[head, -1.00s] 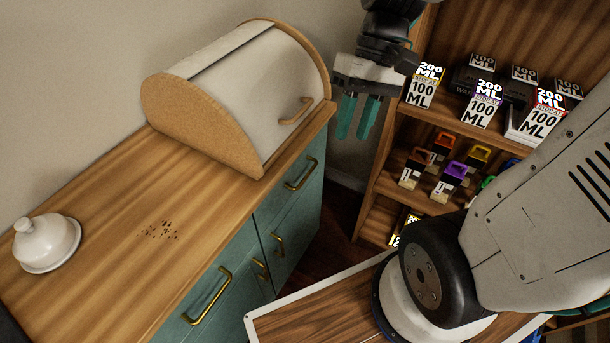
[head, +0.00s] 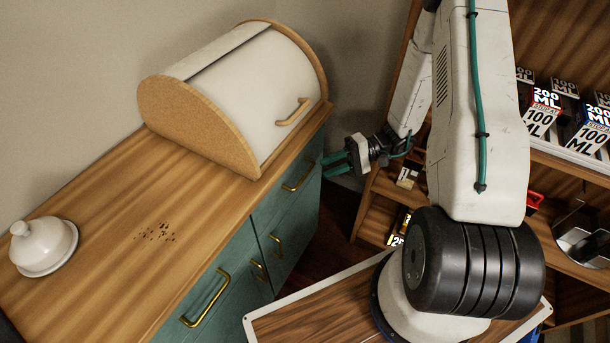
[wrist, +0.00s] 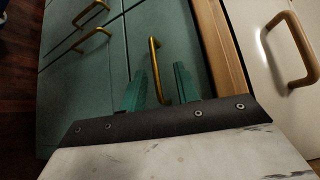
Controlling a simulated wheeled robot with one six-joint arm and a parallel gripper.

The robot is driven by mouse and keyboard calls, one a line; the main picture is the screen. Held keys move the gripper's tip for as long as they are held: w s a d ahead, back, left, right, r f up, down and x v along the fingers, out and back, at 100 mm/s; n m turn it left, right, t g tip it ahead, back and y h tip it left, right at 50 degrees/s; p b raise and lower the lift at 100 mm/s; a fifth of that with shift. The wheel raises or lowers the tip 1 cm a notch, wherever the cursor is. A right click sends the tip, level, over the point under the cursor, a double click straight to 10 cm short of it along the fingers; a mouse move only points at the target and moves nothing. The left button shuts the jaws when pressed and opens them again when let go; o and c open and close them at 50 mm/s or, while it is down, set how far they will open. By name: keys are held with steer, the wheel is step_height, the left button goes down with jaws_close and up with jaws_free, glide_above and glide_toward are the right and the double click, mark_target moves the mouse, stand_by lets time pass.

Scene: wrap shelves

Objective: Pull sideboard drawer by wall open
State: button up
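The teal sideboard (head: 228,262) has a wooden top and brass handles. Its drawer by the wall (head: 268,207) appears closed, with a brass bar handle (head: 301,176) on its front. In the wrist view the drawer handle (wrist: 155,68) shows between and beyond the two teal fingers. My gripper (head: 335,164) is open and empty, beside the sideboard's far end and pointing at the drawer front. It also shows in the wrist view (wrist: 160,75). The handle looks a little ahead of the fingertips; I cannot tell the exact gap.
A bread box (head: 250,95) with a wooden handle stands on the sideboard above this drawer. A white lidded dish (head: 44,245) sits at the left. A wooden shelf (head: 570,165) with boxes stands right. A narrow floor gap (head: 335,210) lies between sideboard and shelf.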

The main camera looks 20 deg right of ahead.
mark_target(305, 175)
steer(key=shift+t, duration=0.5)
steer(key=a+f, duration=0.1)
steer(key=a, duration=0.1)
steer(key=w+a+f, duration=0.1)
steer(key=a, duration=0.1)
steer(key=w+a+f, duration=0.1)
steer(key=a, duration=0.2)
steer(key=shift+a, duration=0.1)
jaws_close()
